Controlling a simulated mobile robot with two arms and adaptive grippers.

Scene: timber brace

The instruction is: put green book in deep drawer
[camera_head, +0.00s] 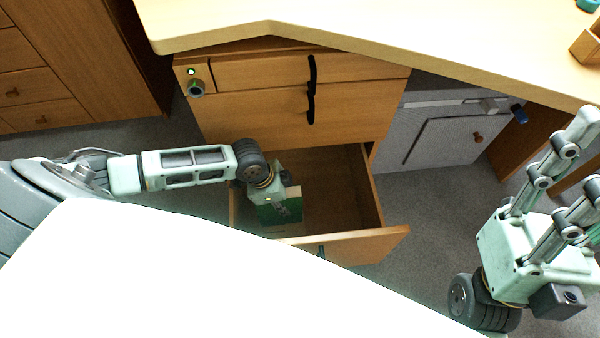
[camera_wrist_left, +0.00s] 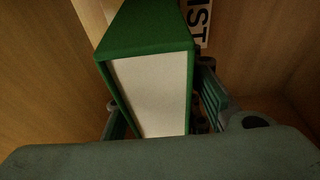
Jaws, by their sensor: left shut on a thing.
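The green book (camera_head: 266,215) is in my left gripper (camera_head: 284,208), inside the open deep drawer (camera_head: 338,190). The left wrist view shows the book's green cover (camera_wrist_left: 148,28) and pale page edge (camera_wrist_left: 150,95) close up, between the fingers of my left gripper (camera_wrist_left: 165,110). The gripper is shut on the book. The drawer's wooden walls surround it in that view. Whether the book touches the drawer floor cannot be told. My right gripper (camera_head: 570,170) is raised at the right, fingers apart and empty, away from the drawer.
The desk top (camera_head: 350,38) overhangs the drawer unit (camera_head: 270,110), whose upper drawers are shut. A grey cabinet (camera_head: 440,130) stands to the right. Another wooden chest (camera_head: 45,80) stands at the left. A label with letters (camera_wrist_left: 199,22) shows behind the book. The drawer's right part is free.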

